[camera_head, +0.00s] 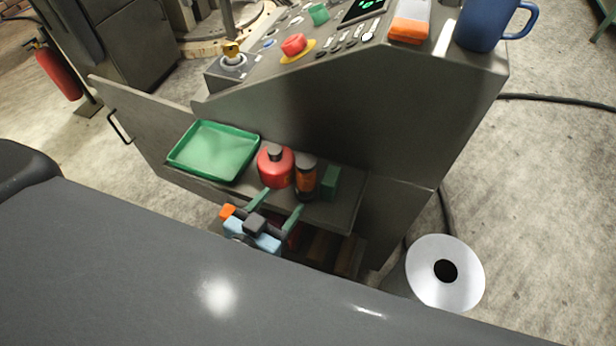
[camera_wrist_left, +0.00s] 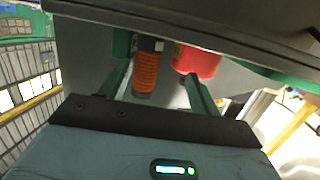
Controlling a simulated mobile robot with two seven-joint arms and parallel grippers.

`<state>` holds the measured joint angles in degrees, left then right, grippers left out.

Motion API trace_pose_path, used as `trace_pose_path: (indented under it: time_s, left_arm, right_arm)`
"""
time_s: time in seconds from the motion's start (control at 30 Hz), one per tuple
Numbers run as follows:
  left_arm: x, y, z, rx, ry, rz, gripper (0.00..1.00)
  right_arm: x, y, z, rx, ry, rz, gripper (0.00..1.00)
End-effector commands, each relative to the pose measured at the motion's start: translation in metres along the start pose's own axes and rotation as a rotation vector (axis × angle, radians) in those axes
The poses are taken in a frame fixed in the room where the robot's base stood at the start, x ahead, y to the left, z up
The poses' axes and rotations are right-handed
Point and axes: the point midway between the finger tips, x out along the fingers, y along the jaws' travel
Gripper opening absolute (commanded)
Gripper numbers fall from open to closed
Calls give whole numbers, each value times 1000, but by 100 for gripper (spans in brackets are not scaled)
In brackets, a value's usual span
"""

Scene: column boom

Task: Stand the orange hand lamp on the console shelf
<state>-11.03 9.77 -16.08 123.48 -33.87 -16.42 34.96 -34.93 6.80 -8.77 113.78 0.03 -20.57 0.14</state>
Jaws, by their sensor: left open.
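The orange hand lamp appears to be the ribbed orange cylinder with dark ends (camera_head: 306,180); it stands upright on the console shelf (camera_head: 335,213), right of a red bottle (camera_head: 276,170). In the left wrist view the lamp (camera_wrist_left: 147,72) shows between my left fingers, nearer the left one, with a gap to the right one. My left gripper (camera_head: 283,200) is open at the shelf's front edge, its fingers pointing at the bottle and lamp. Whether a finger touches the lamp I cannot tell. My right gripper is out of view.
A green tray (camera_head: 213,150) fills the shelf's left part; a green block (camera_head: 330,181) stands close right of the lamp. Above, the console top holds an orange-and-pale item (camera_head: 409,22) and a blue mug (camera_head: 485,25). A white roll-like cylinder (camera_head: 462,265) stands right of the console.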

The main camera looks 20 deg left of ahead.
Motion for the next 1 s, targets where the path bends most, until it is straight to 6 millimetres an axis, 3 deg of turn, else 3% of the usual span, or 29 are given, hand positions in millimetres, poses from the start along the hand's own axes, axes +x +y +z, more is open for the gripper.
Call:
trace_pose_path:
  time_s: [0.1,0.2,0.43,1.0]
  left_arm:
    - [14,9,-36,4,125,39,63]
    - [18,14,-51,7,175,61,63]
    - [22,15,-55,6,187,67,63]
    - [61,17,-61,7,188,66,63]
  right_arm:
    - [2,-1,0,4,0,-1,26]
    - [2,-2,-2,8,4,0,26]
    - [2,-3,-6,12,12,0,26]
    - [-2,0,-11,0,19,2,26]
